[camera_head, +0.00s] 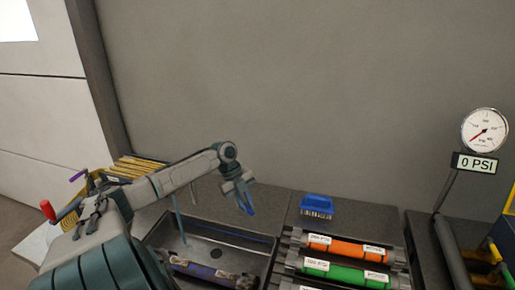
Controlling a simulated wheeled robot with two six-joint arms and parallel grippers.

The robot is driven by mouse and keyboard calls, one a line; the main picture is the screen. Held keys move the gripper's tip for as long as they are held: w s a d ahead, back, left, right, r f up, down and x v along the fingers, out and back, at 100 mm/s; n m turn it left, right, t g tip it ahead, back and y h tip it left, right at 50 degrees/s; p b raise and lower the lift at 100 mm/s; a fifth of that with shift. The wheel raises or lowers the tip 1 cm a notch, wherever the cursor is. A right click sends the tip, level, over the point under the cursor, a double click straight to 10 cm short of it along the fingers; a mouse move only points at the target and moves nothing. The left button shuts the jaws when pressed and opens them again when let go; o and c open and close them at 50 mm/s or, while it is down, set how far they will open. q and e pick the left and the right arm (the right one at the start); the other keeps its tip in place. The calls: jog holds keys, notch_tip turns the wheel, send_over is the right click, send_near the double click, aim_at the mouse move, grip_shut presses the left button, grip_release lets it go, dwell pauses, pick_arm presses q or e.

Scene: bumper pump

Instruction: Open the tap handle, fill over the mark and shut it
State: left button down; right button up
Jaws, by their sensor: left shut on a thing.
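My left gripper (239,188) is above the back right of a grey metal basin (262,258). It is shut on a small blue piece (249,206), mostly hidden by the fingers; I cannot tell if this is the tap handle. A thin pale-blue upright pipe (178,218) stands at the basin's left side. A blue line runs along the basin's back wall. A dark purple cylinder (205,272) lies in the front of the basin. No water is clearly visible. My right gripper is not in view.
A blue brush (317,206) lies on the bench. Orange (347,248) and green (345,274) labelled tubes sit in a rack. A pressure gauge (485,130) stands right, above a sign (477,163) reading 0 PSI. Red (47,210) and purple (78,174) handles are far left.

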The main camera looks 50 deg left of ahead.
pick_arm(q)
jog(key=shift+s+a+m+b, duration=0.15)
jog(key=shift+m+b, duration=0.25)
jog(key=shift+m, duration=0.2)
jog(key=shift+s+m+g+b, duration=0.15)
jog(key=shift+m+g+b, duration=0.25)
jog(key=shift+m, duration=0.2)
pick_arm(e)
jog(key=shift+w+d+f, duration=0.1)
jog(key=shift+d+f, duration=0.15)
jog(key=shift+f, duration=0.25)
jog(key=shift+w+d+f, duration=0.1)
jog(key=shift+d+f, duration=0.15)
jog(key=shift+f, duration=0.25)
pick_arm(q)
jog(key=shift+a+r, duration=0.1)
jog(key=c, duration=1.4)
grip_release()
jog(key=shift+s, duration=0.1)
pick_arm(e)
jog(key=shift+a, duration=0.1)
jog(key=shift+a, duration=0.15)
